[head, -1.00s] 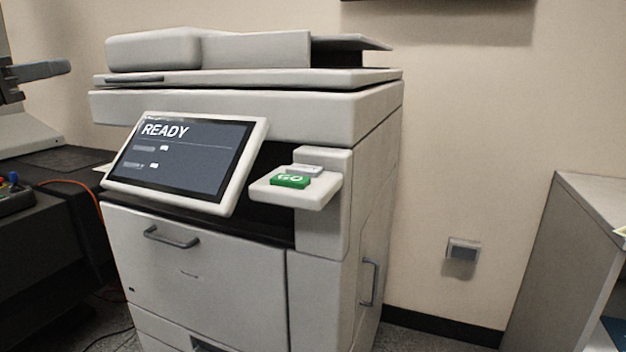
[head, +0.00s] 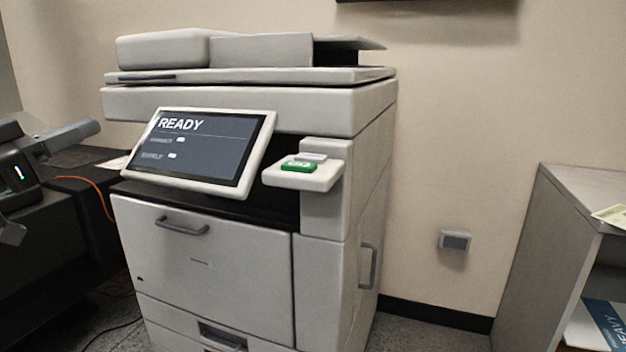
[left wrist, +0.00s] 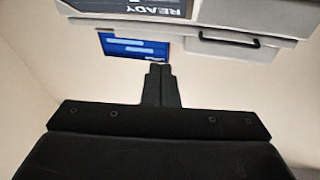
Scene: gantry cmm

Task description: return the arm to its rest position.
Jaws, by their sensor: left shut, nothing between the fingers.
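My left arm shows at the left edge of the head view, as a dark wrist part with a small lit strip and a grey-blue link. In the left wrist view my left gripper (left wrist: 159,70) has its two dark fingers together, with nothing between them. Its fingers point toward the wall and are apart from the printer. The exact fingertips are hard to make out in the head view. My right gripper is not in view.
A grey printer (head: 200,245) with a tilted READY screen (head: 205,155) and a green GO button (head: 301,165) stands mid-view. A cabinet (head: 565,215) stands at right. A blue screen (left wrist: 140,47) shows in the wrist view. Floor between printer and cabinet is clear.

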